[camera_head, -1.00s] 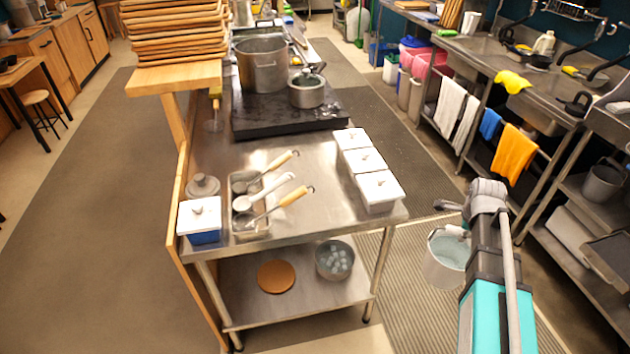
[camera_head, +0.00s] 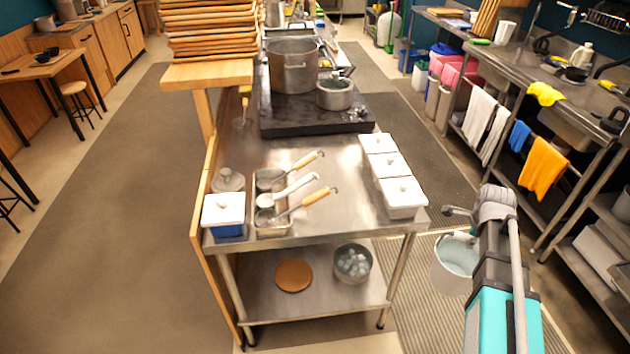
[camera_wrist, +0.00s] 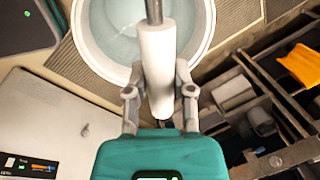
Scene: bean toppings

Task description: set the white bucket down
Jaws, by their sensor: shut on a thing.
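The white bucket (camera_head: 447,276) hangs upright beside the right front of the steel table, over the ribbed floor mat. My gripper (camera_wrist: 159,98) is shut on the bucket's pale handle grip, with one finger on each side of it. The bucket's round rim and pale bluish inside (camera_wrist: 108,28) show beyond the handle in the wrist view. In the head view my arm hides the bucket's right side. The height of its bottom above the floor is hard to tell.
The steel table (camera_head: 340,215) holds lidded white containers (camera_head: 403,196), a tray of ladles and a black cooktop (camera_head: 300,118) with pots. A pot (camera_head: 352,262) and a brown disc (camera_head: 293,275) sit on its lower shelf. A sink counter (camera_head: 560,110) lines the right. The aisle at left is open.

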